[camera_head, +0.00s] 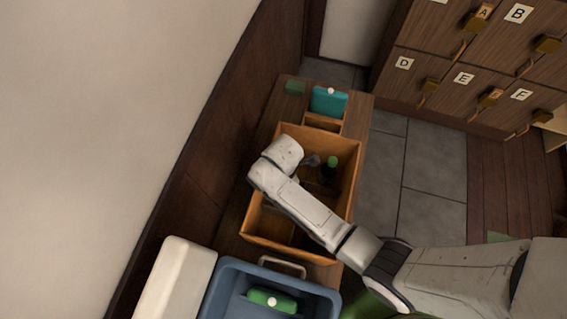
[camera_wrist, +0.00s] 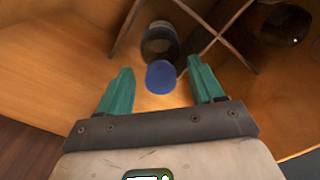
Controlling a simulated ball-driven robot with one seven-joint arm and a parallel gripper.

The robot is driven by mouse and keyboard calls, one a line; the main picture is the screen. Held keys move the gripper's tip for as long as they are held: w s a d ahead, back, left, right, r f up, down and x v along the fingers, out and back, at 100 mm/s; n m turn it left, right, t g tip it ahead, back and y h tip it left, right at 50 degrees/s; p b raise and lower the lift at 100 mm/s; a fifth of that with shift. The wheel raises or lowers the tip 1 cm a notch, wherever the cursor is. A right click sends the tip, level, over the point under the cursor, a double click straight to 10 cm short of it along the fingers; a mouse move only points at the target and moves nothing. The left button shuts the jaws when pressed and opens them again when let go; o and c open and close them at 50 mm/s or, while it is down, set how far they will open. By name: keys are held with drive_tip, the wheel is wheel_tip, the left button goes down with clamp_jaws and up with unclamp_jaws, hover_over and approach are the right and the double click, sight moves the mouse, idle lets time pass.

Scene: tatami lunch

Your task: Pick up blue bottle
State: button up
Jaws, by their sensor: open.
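The blue bottle shows in the wrist view as a round blue cap (camera_wrist: 160,77) with a dark, glassy body behind it (camera_wrist: 160,42). It is in a compartment of the wooden crate (camera_head: 345,215), beside a crossed divider (camera_wrist: 203,50). My gripper (camera_wrist: 160,68) is open, its two teal fingers on either side of the cap with visible gaps; how far the tips are from it in depth I cannot tell. In the head view my arm reaches over the crate, hiding the blue bottle and the gripper's fingers.
A dark bottle with a green cap (camera_head: 332,161) stands in the crate's far right part. Another dark bottle (camera_wrist: 285,24) lies beyond the divider in the wrist view. A blue bin (camera_head: 230,275) is in front; a teal box (camera_head: 329,103) is behind. Crate walls surround the gripper.

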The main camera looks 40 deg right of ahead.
drive_tip(key=shift+f, duration=0.55)
clamp_jaws()
idle(0.5)
